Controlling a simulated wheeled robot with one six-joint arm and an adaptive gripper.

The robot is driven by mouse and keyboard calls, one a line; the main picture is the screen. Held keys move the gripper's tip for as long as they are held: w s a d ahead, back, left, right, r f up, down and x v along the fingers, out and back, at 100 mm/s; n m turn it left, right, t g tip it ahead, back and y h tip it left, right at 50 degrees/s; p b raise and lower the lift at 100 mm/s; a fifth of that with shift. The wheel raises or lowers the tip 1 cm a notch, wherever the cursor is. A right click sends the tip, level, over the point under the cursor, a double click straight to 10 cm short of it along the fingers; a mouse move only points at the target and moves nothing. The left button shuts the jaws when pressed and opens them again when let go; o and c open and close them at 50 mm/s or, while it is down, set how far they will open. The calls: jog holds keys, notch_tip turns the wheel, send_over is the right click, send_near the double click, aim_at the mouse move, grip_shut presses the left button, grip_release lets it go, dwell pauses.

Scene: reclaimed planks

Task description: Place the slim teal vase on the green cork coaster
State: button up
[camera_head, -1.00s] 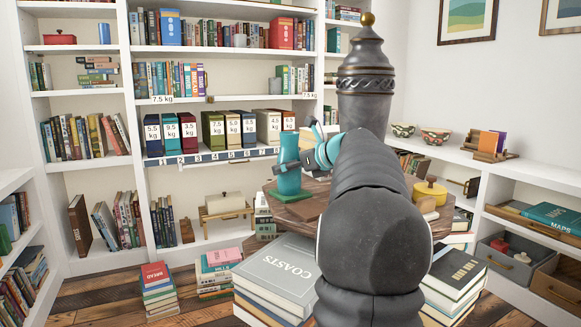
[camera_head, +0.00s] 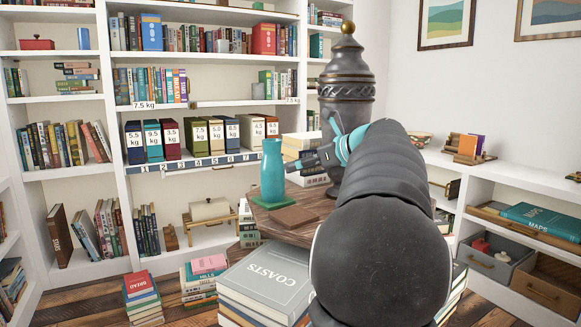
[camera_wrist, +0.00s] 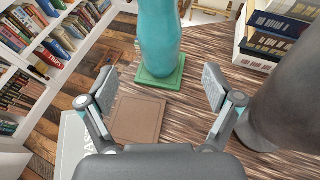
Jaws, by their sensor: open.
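The slim teal vase (camera_head: 272,172) stands upright on the green cork coaster (camera_head: 271,202) on the dark wooden table. In the wrist view the vase (camera_wrist: 159,42) rises from the green coaster (camera_wrist: 160,78), whose edges show around its base. My gripper (camera_head: 297,165) is to the right of the vase, apart from it. In the wrist view my gripper (camera_wrist: 158,88) is open with nothing between its fingers, and the vase is beyond the fingertips.
A brown square coaster (camera_head: 294,216) lies in front of the green one. A large dark urn (camera_head: 346,90) stands at the right of the tabletop. A stack of books topped by a grey COASTS book (camera_head: 270,278) rises in front of the table.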

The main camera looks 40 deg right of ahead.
jog(key=s+a+f+n+g, duration=0.1)
jog(key=a+f+n+g, duration=0.15)
jog(key=a+n, duration=0.4)
jog(key=s+a+f+n+g, duration=0.1)
jog(key=a+f+n, duration=0.25)
jog(key=a, duration=0.65)
jog(key=s+a+f+n+g, duration=0.15)
jog(key=a+f+n, duration=0.25)
jog(key=a, duration=0.5)
jog(key=s+a+f+n+g+h, duration=0.1)
jog(key=s+a+f+n, duration=0.5)
jog(key=n, duration=0.4)
jog(key=s+a+f+n+g+h, duration=0.1)
jog(key=s+a+f+n, duration=0.5)
jog(key=s+f+n, duration=0.3)
jog(key=shift+s+a+f+n+g, duration=0.15)
jog(key=shift+s+a+n+g, duration=0.35)
jog(key=shift+s, duration=0.5)
jog(key=shift+d, duration=0.1)
